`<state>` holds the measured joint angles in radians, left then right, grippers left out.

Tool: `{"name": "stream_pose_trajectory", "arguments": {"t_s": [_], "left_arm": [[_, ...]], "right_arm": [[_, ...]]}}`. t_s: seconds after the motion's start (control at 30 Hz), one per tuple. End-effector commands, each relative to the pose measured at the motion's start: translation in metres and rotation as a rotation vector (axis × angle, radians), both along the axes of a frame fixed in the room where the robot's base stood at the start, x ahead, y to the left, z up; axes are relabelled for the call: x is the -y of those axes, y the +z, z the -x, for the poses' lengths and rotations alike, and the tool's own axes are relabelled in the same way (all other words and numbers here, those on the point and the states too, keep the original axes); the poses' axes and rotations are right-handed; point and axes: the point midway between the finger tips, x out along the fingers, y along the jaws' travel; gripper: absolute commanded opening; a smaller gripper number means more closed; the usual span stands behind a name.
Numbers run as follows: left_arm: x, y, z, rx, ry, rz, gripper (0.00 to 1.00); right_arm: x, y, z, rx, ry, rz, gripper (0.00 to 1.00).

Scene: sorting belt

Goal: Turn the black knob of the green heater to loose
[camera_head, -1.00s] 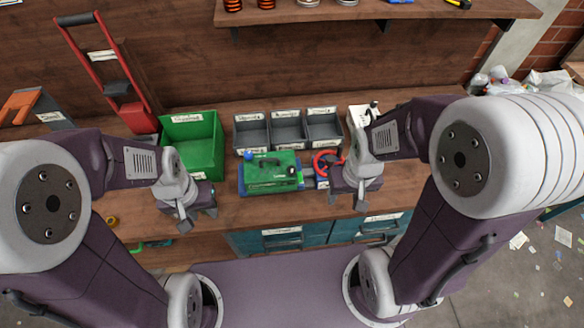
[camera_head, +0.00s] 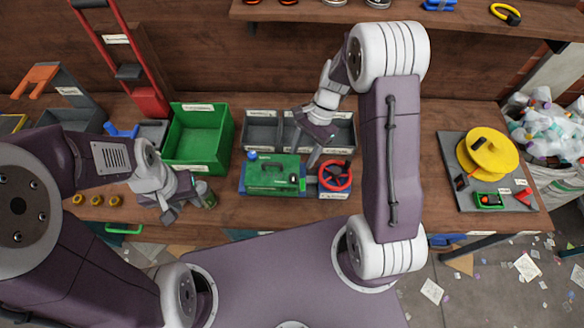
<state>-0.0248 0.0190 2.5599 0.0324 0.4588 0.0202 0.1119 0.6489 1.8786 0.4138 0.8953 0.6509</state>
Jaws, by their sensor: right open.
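The green heater (camera_head: 262,186) lies on the bench at the centre of the head view. It has a dark handle on top and a blue round part (camera_head: 252,155) at its back left. A small dark part shows near its right end; I cannot tell whether this is the black knob. My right gripper (camera_head: 304,156) is open, pointing down above the heater's back right end, its fingers hiding part of that area. I cannot tell whether it touches. My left gripper (camera_head: 188,207) appears open and empty over the bench front, left of the heater.
A red wheel (camera_head: 335,176) stands close right of the heater. A green bin (camera_head: 196,136) and grey bins (camera_head: 262,132) stand behind. A board with a yellow disc (camera_head: 487,152) lies at the right. A small can (camera_head: 207,197) is beside my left gripper.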

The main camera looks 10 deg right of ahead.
Motion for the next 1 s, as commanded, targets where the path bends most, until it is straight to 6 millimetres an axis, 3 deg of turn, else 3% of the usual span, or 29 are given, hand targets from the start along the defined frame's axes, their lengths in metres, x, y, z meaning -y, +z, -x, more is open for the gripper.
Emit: {"name": "stream_pose_trajectory", "arguments": {"t_s": [0.13, 0.5, 0.83, 0.87, 1.0], "left_arm": [[0.0, 0.001, 0.0, 0.0, 0.0, 0.0, 0.36], [0.0, 0.007, 0.0, 0.0, 0.0, 0.0, 0.36], [0.0, 0.007, 0.0, 0.0, 0.0, 0.0, 0.36], [0.0, 0.007, 0.0, 0.0, 0.0, 0.0, 0.36], [0.0, 0.007, 0.0, 0.0, 0.0, 0.0, 0.36]], "right_arm": [[-0.005, -0.012, 0.003, -0.003, 0.001, -0.001, 0.5], [-0.028, -0.076, 0.016, 0.0, 0.004, 0.001, 0.5], [-0.03, -0.084, 0.017, 0.003, 0.004, 0.003, 0.5], [-0.03, -0.084, 0.017, 0.003, 0.004, 0.003, 0.47], [-0.03, -0.084, 0.017, 0.003, 0.004, 0.003, 0.08]]}}
